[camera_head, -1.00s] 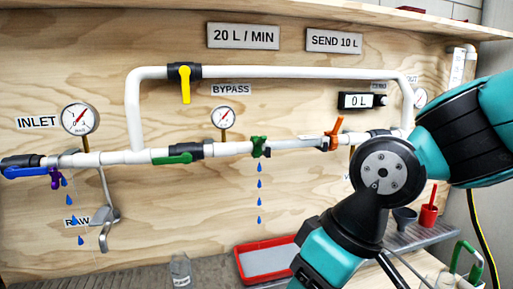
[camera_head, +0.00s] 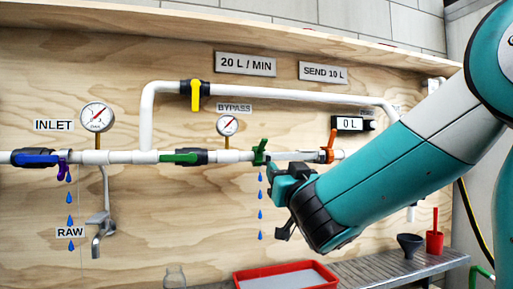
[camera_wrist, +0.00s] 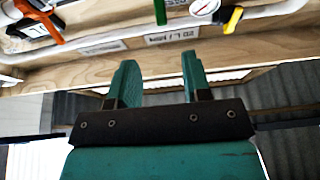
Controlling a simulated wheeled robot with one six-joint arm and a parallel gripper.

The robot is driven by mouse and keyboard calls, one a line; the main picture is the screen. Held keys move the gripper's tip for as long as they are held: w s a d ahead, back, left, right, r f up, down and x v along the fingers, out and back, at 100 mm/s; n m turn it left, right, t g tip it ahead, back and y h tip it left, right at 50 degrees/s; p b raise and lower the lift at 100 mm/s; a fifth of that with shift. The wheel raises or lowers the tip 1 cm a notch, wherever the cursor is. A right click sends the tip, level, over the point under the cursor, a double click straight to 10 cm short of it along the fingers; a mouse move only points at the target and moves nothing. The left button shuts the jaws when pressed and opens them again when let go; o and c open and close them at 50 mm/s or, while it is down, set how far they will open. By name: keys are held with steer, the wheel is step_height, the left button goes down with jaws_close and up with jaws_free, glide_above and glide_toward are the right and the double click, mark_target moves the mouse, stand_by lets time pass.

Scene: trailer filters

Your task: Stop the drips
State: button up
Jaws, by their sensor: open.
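A white pipe (camera_head: 125,157) runs across the plywood board. Blue drops (camera_head: 70,198) fall in a line below the purple valve (camera_head: 63,164) at the left, near the blue handle (camera_head: 37,159). More blue drops (camera_head: 260,214) fall below the green valve (camera_head: 260,152) in the middle. An orange valve (camera_head: 328,148) sits to its right. My gripper (camera_head: 278,212) is open, just right of the middle drops and below the pipe, apparently touching nothing. In the wrist view its two green fingers (camera_wrist: 160,75) stand apart with nothing between them.
A yellow handle (camera_head: 195,96) is on the upper bypass pipe, and a green handle (camera_head: 180,158) lies along the lower pipe. A RAW tap (camera_head: 100,225) hangs at left. Below are a red tray (camera_head: 285,268), a glass jar (camera_head: 174,277), a funnel (camera_head: 410,242) and a red container (camera_head: 434,240).

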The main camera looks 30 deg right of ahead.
mark_target(263, 145)
steer(key=p+x, duration=0.9)
steer(key=x, duration=0.5)
steer(key=shift+r, duration=0.15)
steer(key=shift+w+d, duration=0.2)
steer(key=shift+w, duration=0.5)
steer(key=shift+c, duration=0.4)
steer(key=shift+r, duration=0.1)
jaws_close()
